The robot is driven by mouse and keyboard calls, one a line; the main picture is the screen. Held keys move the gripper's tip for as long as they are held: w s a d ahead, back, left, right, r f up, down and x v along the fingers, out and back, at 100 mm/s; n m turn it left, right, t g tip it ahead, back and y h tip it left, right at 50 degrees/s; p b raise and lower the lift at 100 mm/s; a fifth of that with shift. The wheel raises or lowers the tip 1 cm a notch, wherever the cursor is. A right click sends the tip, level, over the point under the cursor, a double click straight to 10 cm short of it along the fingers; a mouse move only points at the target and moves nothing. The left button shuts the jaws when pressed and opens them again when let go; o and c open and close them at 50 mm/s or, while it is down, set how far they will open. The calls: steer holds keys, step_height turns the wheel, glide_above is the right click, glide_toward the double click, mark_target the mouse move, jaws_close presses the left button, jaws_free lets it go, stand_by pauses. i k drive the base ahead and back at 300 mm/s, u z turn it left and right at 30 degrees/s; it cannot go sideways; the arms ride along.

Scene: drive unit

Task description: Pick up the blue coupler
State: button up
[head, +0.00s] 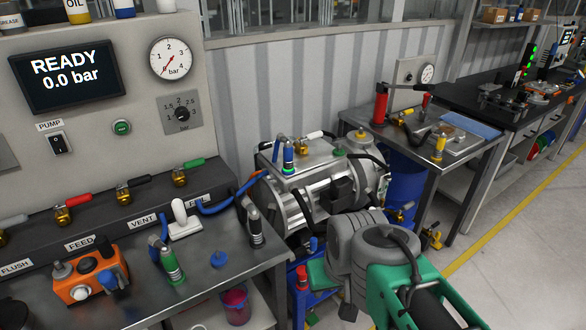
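Several coupler-like fittings show in the head view, and I cannot tell for sure which is the blue coupler. A fitting with a blue top and green band (289,157) stands on the metal drive unit (318,190). A green-banded fitting (173,266) with a blue hose loop is at the bench's front. My arm comes in from the bottom right. A dark part below its grey wrist, seemingly my gripper (347,311), is mostly hidden, well right of the bench. Its opening is not visible.
An orange box (91,276) with knobs sits at the bench's left. A white-handled piece (184,222) and a dark grey fitting (254,228) stand near the back. Labelled valves (63,214) line the rear ledge. A metal side table (440,140) with tools stands behind my arm.

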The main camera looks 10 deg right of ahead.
mark_target(288, 149)
steer(key=z, duration=0.6)
steer(key=i, duration=0.5)
steer(key=u, duration=2.35)
